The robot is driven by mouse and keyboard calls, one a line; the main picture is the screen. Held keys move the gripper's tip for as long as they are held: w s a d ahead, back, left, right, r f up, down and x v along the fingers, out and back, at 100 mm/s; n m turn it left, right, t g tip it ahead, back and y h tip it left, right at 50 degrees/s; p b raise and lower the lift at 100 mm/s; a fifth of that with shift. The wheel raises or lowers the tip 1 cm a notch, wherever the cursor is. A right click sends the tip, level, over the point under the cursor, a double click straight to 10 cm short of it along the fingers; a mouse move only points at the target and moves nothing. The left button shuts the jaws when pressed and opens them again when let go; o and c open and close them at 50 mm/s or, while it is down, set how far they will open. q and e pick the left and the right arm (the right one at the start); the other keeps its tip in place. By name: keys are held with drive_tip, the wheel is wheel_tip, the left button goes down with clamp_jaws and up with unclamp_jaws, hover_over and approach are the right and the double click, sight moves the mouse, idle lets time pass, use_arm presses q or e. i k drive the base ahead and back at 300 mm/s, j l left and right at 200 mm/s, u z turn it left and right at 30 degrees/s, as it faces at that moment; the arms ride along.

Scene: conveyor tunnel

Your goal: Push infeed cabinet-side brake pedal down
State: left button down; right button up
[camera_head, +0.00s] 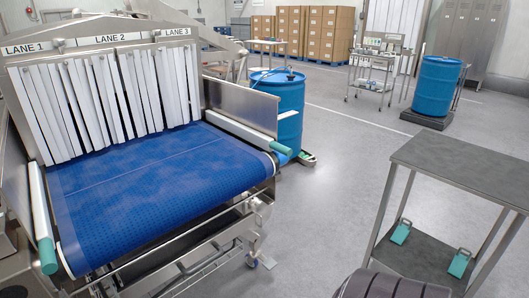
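The infeed conveyor with its blue belt (165,190) stands on the left, leading into a cabinet with white strip curtains (100,95). Low on its near right leg is a caster (251,261) on the floor. A small pale plate (268,262), possibly a brake pedal, sticks out beside that caster; I cannot tell whether it is up or down. A brake pedal nearer the cabinet cannot be made out; the frame and belt hide much of the underside. Neither of my grippers is in view.
A blue drum (280,105) stands right of the conveyor, with a low green-and-white item (307,158) by its base. A grey table (470,165) stands at the right, teal items (400,232) on its lower shelf. Open floor (335,200) lies between conveyor and table.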

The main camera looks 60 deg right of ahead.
sight(269, 263)
drive_tip(key=z, duration=1.85)
drive_tip(key=l, duration=0.4)
drive_tip(key=i+l, duration=0.1)
drive_tip(key=l, duration=0.3)
drive_tip(key=z, duration=0.05)
